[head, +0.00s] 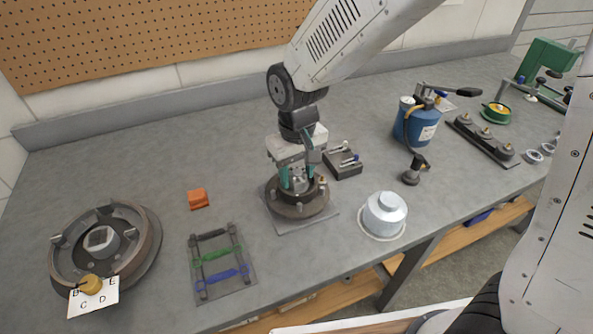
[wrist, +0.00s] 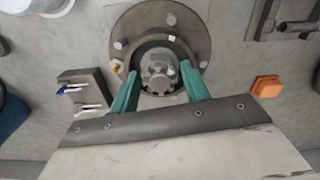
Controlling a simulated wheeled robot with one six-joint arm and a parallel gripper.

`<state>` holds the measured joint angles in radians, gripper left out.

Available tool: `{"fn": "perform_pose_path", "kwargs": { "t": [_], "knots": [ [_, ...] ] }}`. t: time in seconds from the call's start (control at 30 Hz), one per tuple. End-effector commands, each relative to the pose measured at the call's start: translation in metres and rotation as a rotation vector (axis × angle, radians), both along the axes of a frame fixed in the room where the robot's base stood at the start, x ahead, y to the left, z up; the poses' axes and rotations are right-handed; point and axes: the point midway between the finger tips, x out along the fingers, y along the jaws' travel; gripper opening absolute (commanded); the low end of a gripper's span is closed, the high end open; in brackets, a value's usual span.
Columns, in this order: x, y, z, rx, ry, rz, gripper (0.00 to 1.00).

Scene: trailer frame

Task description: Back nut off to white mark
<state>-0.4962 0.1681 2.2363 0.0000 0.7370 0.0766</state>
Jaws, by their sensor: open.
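My gripper (wrist: 163,88) points down over the hub (head: 296,206), a dark round flange with studs on a flat plate on the bench. The hub also shows in the wrist view (wrist: 195,26). The castellated nut (wrist: 158,71) is in the middle of the hub, between my two green fingers. The fingers are open, one on each side of the nut, with gaps visible; I cannot tell their exact height over it. A small pale mark (wrist: 171,39) shows on the hub's rim beyond the nut. In the head view my gripper mostly hides the nut.
A dark block with small pins (head: 343,162) stands close behind the hub at right. A silver cap (head: 384,214) and an orange block (head: 198,198) lie to either side. A brake drum (head: 152,243), a rack with green and blue tools (head: 252,284) and a blue canister (head: 412,128) stand farther off.

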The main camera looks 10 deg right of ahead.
Motion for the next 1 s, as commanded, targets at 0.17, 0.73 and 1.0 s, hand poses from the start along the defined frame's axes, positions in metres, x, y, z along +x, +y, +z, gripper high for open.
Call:
{"fn": "perform_pose_path", "kwargs": {
  "t": [0.17, 0.73, 1.0],
  "knots": [
    [-0.0001, 0.0000, -0.0003, 0.000, 0.000, 0.000, 0.46],
    [-0.0001, 0.0001, 0.0000, 0.000, 0.000, 0.249, 0.14],
    [-0.0001, 0.0001, 0.0002, 0.000, 0.000, 0.387, 0.14]
  ]
}}
